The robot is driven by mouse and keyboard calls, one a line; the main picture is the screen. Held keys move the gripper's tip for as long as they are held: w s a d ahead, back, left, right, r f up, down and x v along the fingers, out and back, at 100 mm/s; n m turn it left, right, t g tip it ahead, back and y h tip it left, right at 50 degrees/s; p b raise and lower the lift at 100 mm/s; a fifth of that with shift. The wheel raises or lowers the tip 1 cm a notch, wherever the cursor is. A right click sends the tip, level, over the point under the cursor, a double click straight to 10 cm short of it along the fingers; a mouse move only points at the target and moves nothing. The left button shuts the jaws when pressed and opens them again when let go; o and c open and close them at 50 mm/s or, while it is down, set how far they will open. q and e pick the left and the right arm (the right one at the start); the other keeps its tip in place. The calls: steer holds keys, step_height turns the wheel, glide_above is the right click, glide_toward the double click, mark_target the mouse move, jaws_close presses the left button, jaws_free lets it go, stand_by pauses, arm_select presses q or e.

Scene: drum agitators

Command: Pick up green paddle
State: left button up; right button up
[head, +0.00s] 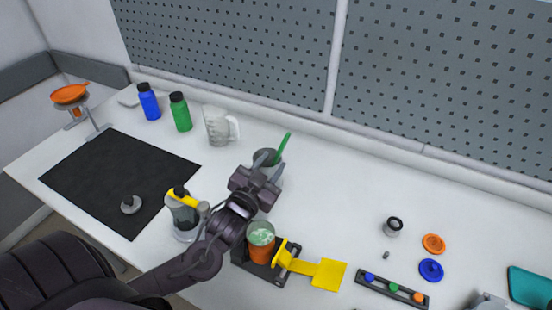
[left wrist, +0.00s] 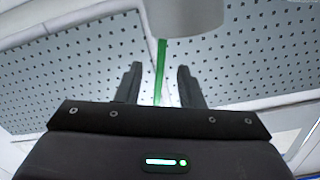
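The green paddle (head: 284,147) shows in the head view as a thin green stick leaning up out of a grey cup (head: 258,155); its lower end is hidden. My left gripper (head: 268,166) is in front of the cup, with its fingers close to the stick and partly covering the cup. In the left wrist view my left gripper (left wrist: 160,67) is open, and the green stick (left wrist: 162,56) shows in the gap between its fingers. I cannot tell whether a finger touches it. My right gripper is not in view.
A beaker with orange and green contents (head: 261,243) stands by a yellow piece (head: 322,272) below my left arm. A yellow-topped jar (head: 184,215) stands left of the arm. A clear jug (head: 217,125), green bottle (head: 181,112) and blue bottle (head: 149,101) stand behind.

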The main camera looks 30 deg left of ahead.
mark_target(277, 157)
arm_select(q)
steer(key=shift+w+r, duration=0.15)
steer(key=shift+w, duration=0.25)
steer(key=w+p, duration=0.1)
steer(key=w, duration=0.3)
steer(key=shift+w+a+p, duration=0.15)
steer(key=shift+w+p, duration=0.1)
steer(key=shift+p, duration=0.05)
steer(key=shift+w, duration=0.2)
steer(key=shift+s, duration=0.1)
steer(key=shift+c, duration=0.4)
jaws_close()
